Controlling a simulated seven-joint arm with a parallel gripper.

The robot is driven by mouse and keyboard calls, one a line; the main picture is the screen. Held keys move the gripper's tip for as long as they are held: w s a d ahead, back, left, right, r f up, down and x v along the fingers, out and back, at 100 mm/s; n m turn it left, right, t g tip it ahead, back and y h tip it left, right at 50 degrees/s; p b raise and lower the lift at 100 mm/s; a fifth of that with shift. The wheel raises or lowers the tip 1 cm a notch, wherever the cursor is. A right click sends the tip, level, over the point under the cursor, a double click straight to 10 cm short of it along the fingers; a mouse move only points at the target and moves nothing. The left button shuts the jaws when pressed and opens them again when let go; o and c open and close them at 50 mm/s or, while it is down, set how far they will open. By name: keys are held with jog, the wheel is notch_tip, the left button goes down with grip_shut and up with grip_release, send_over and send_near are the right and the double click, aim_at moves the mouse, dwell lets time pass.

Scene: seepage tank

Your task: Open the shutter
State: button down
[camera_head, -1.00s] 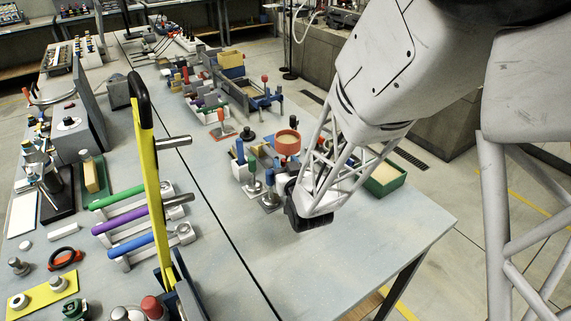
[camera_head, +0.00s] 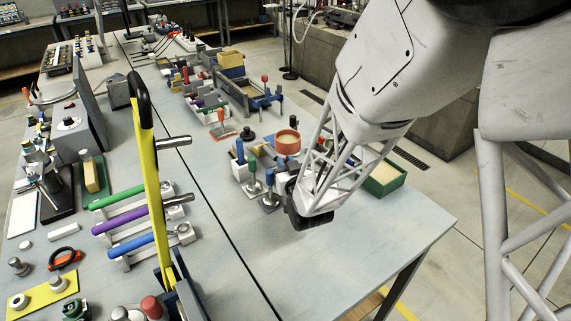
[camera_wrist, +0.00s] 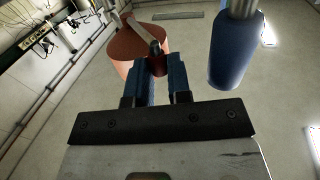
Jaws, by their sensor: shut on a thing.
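In the wrist view, my gripper (camera_wrist: 160,72) has its two blue-padded fingers closed on a small dark red piece (camera_wrist: 157,62). A grey bar (camera_wrist: 142,30) runs from near this piece across an orange-red round vessel (camera_wrist: 122,46) just beyond the fingers. I cannot tell for certain which part is the shutter. In the head view the red vessel (camera_head: 287,143) stands among the small apparatus on the right-hand table, left of my arm. My fingertips are hidden there behind my wrist.
A blue handle (camera_wrist: 234,52) hangs close to the right of my fingers in the wrist view. Blue- and green-handled pieces (camera_head: 252,172) crowd beside my wrist in the head view. A green box (camera_head: 385,178) stands to the right. The table's front (camera_head: 330,255) is clear.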

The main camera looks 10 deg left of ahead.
jog(key=shift+d+n+g+y, duration=0.25)
jog(key=shift+n+g+y, duration=0.05)
jog(key=shift+y, duration=0.1)
jog(key=shift+w+d+n+g+y, duration=0.35)
jog(key=shift+d+n+g+y, duration=0.2)
jog(key=shift+n+g+y, duration=0.8)
jog(key=shift+w+d+n+g+y, duration=0.35)
jog(key=shift+d+n+g+y, duration=0.25)
jog(key=shift+n+g+y, duration=0.75)
jog(key=shift+w+d+n+g+y, duration=0.45)
jog(key=shift+n+g+y, duration=0.5)
jog(key=shift+g, duration=0.75)
jog(key=shift+d+r, duration=0.1)
jog(key=c, duration=1.1)
grip_release()
jog(key=shift+s, duration=0.1)
jog(key=shift+o, duration=0.2)
jog(key=shift+d, duration=0.1)
jog(key=v, duration=0.7)
jog(key=shift+d, duration=0.3)
jog(key=shift+s, duration=0.1)
